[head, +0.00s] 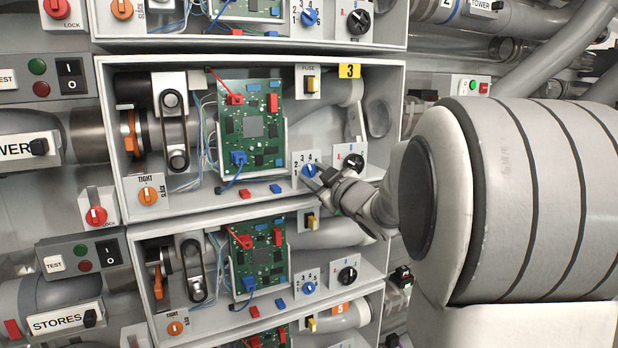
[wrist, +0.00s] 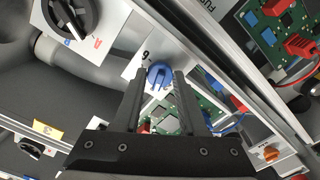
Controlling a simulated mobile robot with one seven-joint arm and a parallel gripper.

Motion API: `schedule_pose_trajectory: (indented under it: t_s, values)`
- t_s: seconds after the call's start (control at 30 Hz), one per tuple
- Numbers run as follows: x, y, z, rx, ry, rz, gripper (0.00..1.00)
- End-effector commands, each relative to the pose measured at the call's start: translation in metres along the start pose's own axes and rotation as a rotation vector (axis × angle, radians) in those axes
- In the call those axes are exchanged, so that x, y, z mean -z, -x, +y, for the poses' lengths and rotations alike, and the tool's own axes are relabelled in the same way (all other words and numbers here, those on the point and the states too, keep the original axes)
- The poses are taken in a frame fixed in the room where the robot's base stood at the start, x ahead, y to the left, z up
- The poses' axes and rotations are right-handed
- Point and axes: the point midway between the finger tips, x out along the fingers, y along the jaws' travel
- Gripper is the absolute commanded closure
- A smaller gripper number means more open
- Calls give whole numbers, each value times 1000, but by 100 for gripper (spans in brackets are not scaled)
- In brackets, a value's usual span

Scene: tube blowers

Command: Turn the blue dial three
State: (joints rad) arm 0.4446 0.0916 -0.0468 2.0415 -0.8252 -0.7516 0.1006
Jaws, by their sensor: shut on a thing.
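The blue dial (head: 309,170) sits on a white plate (head: 299,183) with printed numbers, low on the right side of the middle box, marked 3. In the wrist view the blue dial (wrist: 159,74) lies between the two dark fingers. My gripper (head: 315,178) reaches in from the right and is shut on the blue dial, with one finger on each side of it. It also shows in the wrist view (wrist: 160,77). I cannot tell which number the dial points to.
A black dial (head: 354,162) with letters is just right of the blue one, close to my gripper. A green circuit board (head: 252,125) with red and blue clips stands to the left. The box's lower ledge (head: 240,212) runs below. Similar boxes are above and below.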

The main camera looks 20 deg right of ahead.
Motion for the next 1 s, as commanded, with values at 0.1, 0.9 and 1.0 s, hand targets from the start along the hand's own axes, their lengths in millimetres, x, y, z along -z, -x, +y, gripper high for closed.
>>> schedule_pose_trajectory:
  t_s: [0.1,0.9,1.0]
  values:
    - [0,0,0,0,0,-1,100]
    - [0,-1,-1,0,-1,0,29]
    - [1,-2,-2,1,-1,0,29]
